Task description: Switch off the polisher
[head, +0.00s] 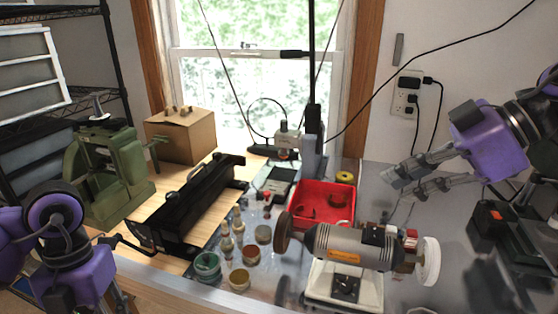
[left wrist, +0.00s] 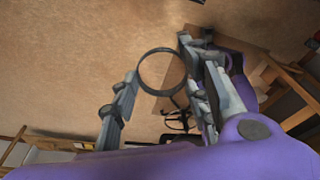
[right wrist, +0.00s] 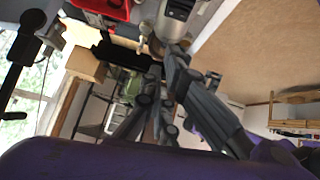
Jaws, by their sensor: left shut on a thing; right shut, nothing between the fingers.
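The polisher (head: 335,243) is a grey motor on a pale base, with a brown wheel (head: 282,232) on its left and a white buffing wheel (head: 430,262) on its right. A dark switch plate (head: 345,288) is on the base's front. Whether the wheels spin cannot be told. My right gripper (head: 396,182) is shut and empty, above and behind the polisher, apart from it. In the right wrist view, part of the polisher (right wrist: 178,10) shows at the top edge.
A red tray (head: 338,215) stands behind the polisher. Several small jars, such as a green one (head: 207,266), stand to its left. A long black machine (head: 190,205) and a green press (head: 105,170) are farther left. Black equipment (head: 505,235) stands at right.

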